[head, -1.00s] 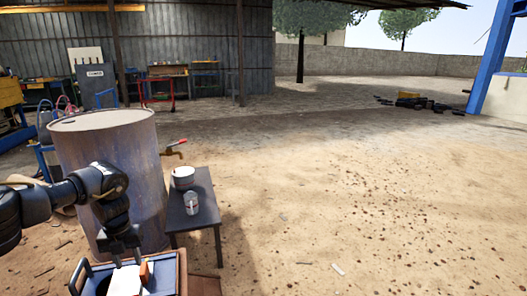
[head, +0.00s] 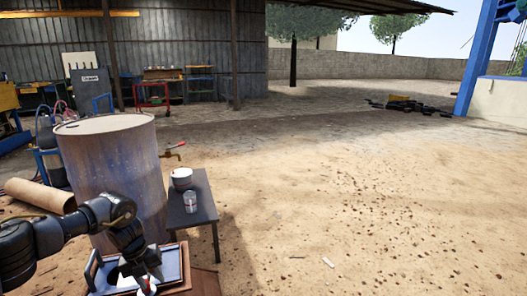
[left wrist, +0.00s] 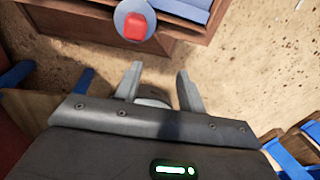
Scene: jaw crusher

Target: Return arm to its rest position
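My left arm comes in from the left in the head view. My left gripper (head: 151,279) is low in the picture, over or beside a tray (head: 93,268) in front of the barrel. In the left wrist view the two fingers of my left gripper (left wrist: 157,72) stand apart with nothing between their tips. A pale rounded shape shows deep between them; I cannot tell what it is. A pale disc with a red block (left wrist: 135,24) lies beyond the fingertips, at a wooden box (left wrist: 100,38). My right gripper is not in view.
A large rusty barrel (head: 112,175) stands close by my left arm. A small dark table (head: 205,207) beside it holds a white pot (head: 182,178) and a can (head: 190,201). A cardboard tube (head: 40,195) lies at the left. Sandy ground at the right is mostly open.

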